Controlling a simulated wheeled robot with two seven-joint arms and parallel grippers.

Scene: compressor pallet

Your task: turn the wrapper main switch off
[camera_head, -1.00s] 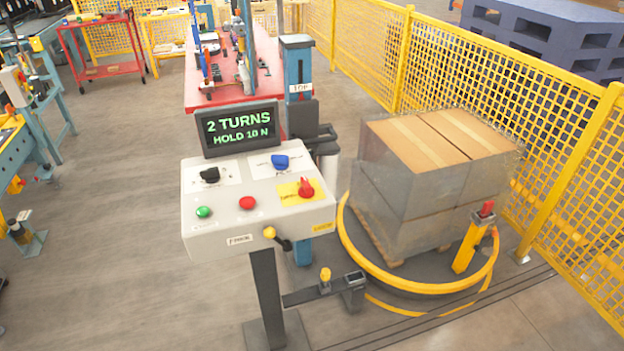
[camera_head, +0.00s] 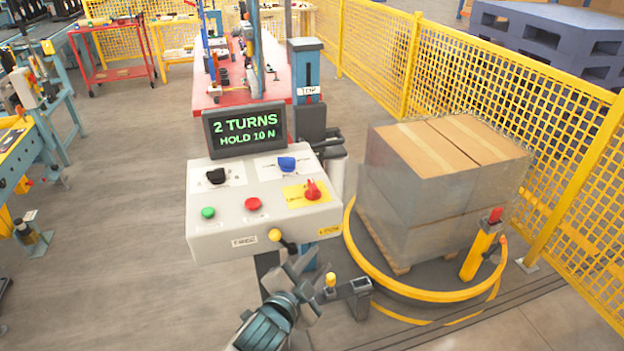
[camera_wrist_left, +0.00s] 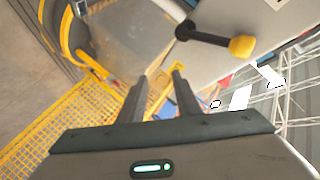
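The main switch (camera_head: 313,189) is a red rotary knob on a yellow plate at the right of the white control panel (camera_head: 225,232). My left gripper (camera_head: 309,264) is below the panel's front edge, short of the switch and not touching it. Its fingers are apart with nothing between them, as the left wrist view (camera_wrist_left: 159,76) also shows. The switch is not visible in the wrist view, which shows the panel's edge and a black lever with a yellow knob (camera_wrist_left: 242,46). My right gripper is out of view.
The panel also has black (camera_head: 216,176) and blue (camera_head: 287,164) selectors, green (camera_head: 208,212) and red (camera_head: 253,204) buttons, and a screen (camera_head: 244,130) reading "2 TURNS HOLD 10 N". A wrapped pallet load (camera_head: 405,190) stands at right, before a yellow fence (camera_head: 470,95).

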